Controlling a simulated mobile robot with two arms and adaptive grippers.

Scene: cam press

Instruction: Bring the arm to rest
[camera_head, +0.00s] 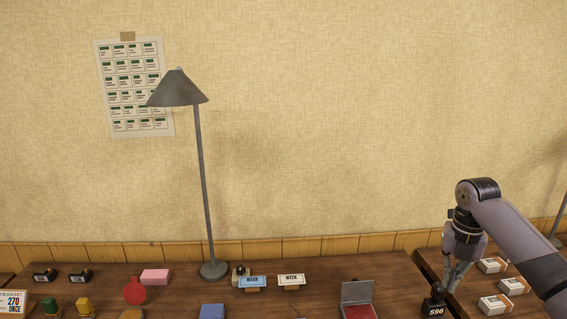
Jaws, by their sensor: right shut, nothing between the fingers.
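My right arm comes in from the right edge, and its right gripper (453,284) points down at the lower right. Its fingers are together with nothing between them. The fingertips are just above or beside a small black stamp (436,303) labelled 596, near the table's right end. I cannot tell whether they touch it. My left gripper is not in view.
A grey lamp (208,190) stands on the wooden table (320,272). White boxes (494,303) sit on a right-hand table.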

